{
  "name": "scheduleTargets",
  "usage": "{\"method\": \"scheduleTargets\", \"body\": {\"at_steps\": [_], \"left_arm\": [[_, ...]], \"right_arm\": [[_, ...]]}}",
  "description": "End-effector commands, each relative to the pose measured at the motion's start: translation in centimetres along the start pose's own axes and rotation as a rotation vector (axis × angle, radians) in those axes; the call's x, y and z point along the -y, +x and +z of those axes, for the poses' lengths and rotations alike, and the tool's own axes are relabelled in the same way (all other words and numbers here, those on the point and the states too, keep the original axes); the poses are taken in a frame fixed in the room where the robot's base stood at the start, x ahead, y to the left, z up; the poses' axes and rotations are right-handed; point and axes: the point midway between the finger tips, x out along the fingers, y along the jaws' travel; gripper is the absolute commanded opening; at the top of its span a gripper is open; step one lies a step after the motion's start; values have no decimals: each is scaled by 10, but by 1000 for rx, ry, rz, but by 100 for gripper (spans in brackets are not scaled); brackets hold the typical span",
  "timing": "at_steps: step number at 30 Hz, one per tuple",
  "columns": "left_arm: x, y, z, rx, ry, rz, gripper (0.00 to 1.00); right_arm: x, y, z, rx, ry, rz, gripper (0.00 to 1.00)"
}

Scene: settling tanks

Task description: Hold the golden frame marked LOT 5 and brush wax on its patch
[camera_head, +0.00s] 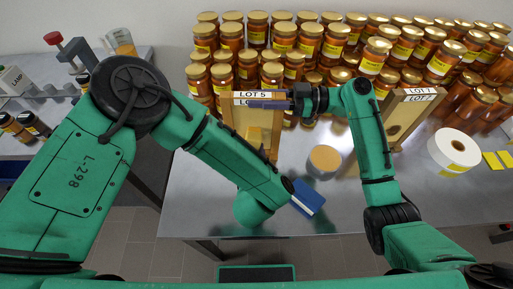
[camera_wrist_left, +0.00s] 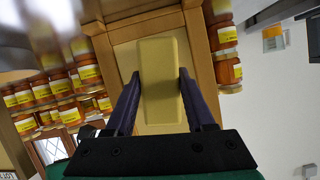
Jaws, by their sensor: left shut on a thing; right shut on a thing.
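The golden frame marked LOT 5 (camera_head: 257,133) stands upright on the metal table, in front of the rows of jars. My right gripper (camera_head: 266,103) is shut on its top, just below the LOT 5 label. My left gripper (camera_head: 264,152) is low in front of the frame, mostly hidden behind my forearm. In the left wrist view its dark fingers (camera_wrist_left: 158,78) are shut on a yellow block (camera_wrist_left: 162,70). The block is held before the frame's pale panel (camera_wrist_left: 125,60) and covers its middle. I cannot tell whether it touches the panel.
A round tub with a tan top (camera_head: 324,158) and a blue box (camera_head: 308,197) are on the table near the frame. Another frame (camera_head: 402,118) stands to the right. A white roll (camera_head: 454,148) and yellow cards (camera_head: 494,160) lie far right. Honey-coloured jars (camera_head: 310,40) crowd the back.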

Motion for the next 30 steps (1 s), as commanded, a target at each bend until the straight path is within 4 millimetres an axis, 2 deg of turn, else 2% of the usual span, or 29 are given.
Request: {"method": "scheduleTargets", "body": {"at_steps": [6, 14, 30], "left_arm": [[12, 1, 1, -1, 0, -3, 0], [12, 1, 1, -1, -1, -2, 0], [-16, -1, -2, 0, 0, -1, 0]], "right_arm": [[0, 0, 0, 1, 1, -1, 0], [0, 0, 0, 1, 2, -1, 0], [0, 0, 1, 1, 2, -2, 0]]}}
